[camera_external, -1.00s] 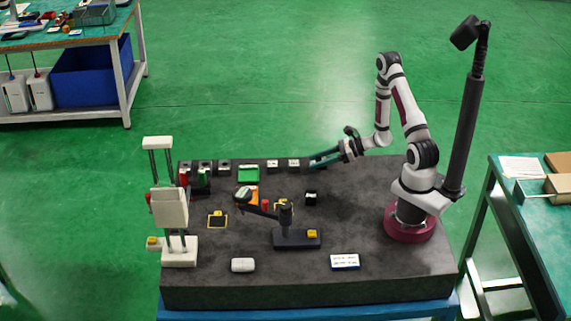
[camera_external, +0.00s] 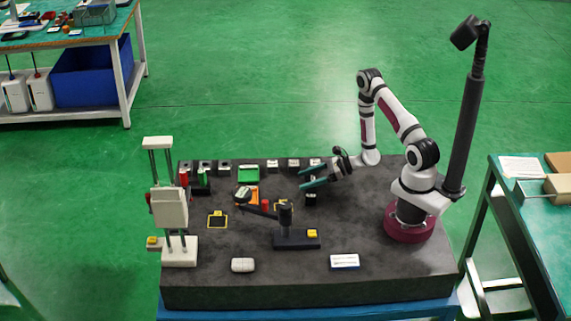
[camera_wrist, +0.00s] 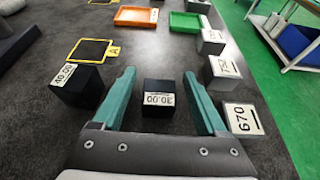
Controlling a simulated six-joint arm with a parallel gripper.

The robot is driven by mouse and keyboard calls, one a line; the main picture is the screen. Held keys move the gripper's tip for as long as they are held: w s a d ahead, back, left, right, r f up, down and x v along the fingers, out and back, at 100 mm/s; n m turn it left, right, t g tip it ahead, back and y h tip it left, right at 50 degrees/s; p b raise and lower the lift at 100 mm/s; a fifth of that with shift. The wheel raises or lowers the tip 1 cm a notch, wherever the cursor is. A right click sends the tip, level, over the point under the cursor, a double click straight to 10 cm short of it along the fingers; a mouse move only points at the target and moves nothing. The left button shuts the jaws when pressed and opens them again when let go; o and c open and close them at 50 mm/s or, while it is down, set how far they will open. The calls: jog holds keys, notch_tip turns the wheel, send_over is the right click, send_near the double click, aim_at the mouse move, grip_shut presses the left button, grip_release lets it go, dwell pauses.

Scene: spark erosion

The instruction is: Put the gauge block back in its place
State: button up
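A black block with a white label reading 30.00 (camera_wrist: 158,98) lies between the fingers of my gripper (camera_wrist: 158,73) in the wrist view, with a gap on each side. My gripper has teal fingers; it is spread open and empty, also seen low over the dark table in the external view (camera_external: 307,179). A second black block with a white label (camera_wrist: 76,86) stands left of the left finger; its number looks like 40.00. A black block shows just in front of the gripper in the external view (camera_external: 311,198).
Grey blocks with number labels, one reading 670 (camera_wrist: 242,118), stand in a row right of the fingers. A yellow-edged square marked A (camera_wrist: 92,51), an orange tray (camera_wrist: 136,16) and a green tray (camera_wrist: 190,24) lie ahead. A dark stand (camera_external: 291,237) is at the front.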

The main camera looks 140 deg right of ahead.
jog(key=shift+r, duration=0.15)
jog(key=v, duration=1.2)
jog(key=w+a+r+n+t+y, duration=0.1)
jog(key=w+a+r+n+y, duration=0.25)
jog(key=w+n, duration=0.2)
jog(key=w+a+r+n+t+y, duration=0.1)
jog(key=w+a+r+n+y, duration=0.3)
jog(key=w, duration=0.3)
jog(key=w+a+r+n+t+y, duration=0.1)
jog(key=w+a+r+n+y, duration=0.1)
jog(key=w+n+y, duration=0.35)
jog(key=w+a+r+n+g+y, duration=0.25)
jog(key=a+n+g, duration=0.2)
jog(key=a, duration=0.35)
jog(key=w+a+r+n+g+y, duration=0.1)
jog(key=a+r+n+g+y, duration=0.15)
jog(key=a+n, duration=0.4)
jog(key=s+a+r+n+g+h, duration=0.2)
jog(key=s+a+n+g+h, duration=0.3)
jog(key=a+n, duration=0.4)
jog(key=s+n+h, duration=0.1)
jog(key=s+n, duration=0.1)
jog(key=n, duration=0.2)
jog(key=shift+s+r+g+h, duration=0.3)
jog(key=shift+r+g, duration=0.05)
jog(key=shift+g, duration=0.05)
